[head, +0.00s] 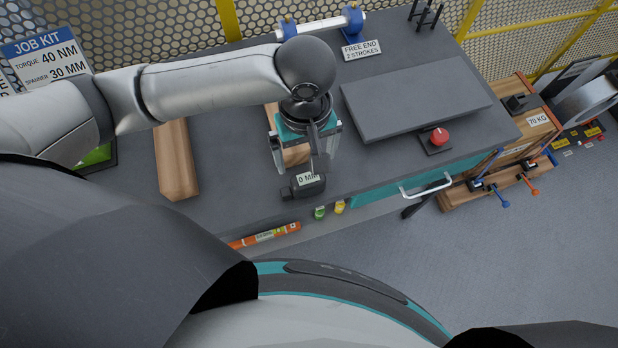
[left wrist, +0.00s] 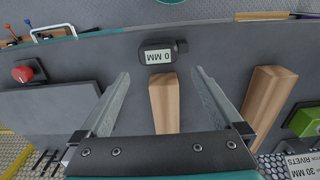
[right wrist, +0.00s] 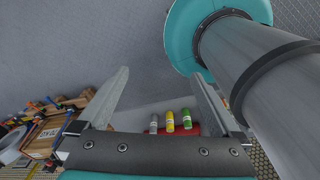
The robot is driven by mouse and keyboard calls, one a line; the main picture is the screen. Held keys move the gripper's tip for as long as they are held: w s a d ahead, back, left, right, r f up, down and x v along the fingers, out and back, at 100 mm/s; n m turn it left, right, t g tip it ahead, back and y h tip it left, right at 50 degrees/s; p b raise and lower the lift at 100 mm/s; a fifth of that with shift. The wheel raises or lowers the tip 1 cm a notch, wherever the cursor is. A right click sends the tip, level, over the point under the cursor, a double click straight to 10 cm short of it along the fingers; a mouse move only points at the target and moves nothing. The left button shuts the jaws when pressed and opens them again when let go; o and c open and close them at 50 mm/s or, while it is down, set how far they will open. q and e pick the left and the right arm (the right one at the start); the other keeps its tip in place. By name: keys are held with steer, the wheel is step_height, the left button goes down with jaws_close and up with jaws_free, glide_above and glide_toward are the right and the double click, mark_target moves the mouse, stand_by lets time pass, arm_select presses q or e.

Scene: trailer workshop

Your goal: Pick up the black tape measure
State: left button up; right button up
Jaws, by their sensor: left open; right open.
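The black tape measure (head: 304,190) lies near the front edge of the dark workbench, with a pale label reading "0 MM". In the left wrist view the tape measure (left wrist: 181,47) lies just beyond the fingertips, roughly centred between them. My left gripper (head: 308,160) is open and empty over the bench, with its fingers pointing towards the tape measure. In the left wrist view the gap of the left gripper (left wrist: 160,74) also shows a wooden block below. My right gripper (right wrist: 160,78) is open and empty, away from the tape measure.
A wooden block (head: 295,155) lies under my left gripper, and a longer wooden beam (head: 176,165) lies to its left. A grey plate (head: 415,88) and a red button (head: 440,137) are to the right.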

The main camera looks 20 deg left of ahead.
arm_select(q)
glide_above(308, 177)
step_height(308, 177, down, 4)
steer(key=shift+a+f+b, duration=0.1)
steer(key=shift+f+b, duration=0.1)
steer(key=shift+b, duration=0.1)
steer(key=shift+f, duration=0.45)
step_height(308, 177, down, 5)
steer(key=shift+r+b, duration=0.1)
steer(key=shift+b, duration=0.25)
arm_select(e)
steer(key=shift+w+a+f, duration=0.15)
steer(key=shift+w+f, duration=0.4)
steer(key=shift+f, duration=0.2)
arm_select(q)
steer(key=shift+c, duration=1.2)
steer(key=shift+r, duration=0.15)
jaws_close()
arm_select(e)
steer(key=shift+s, duration=0.1)
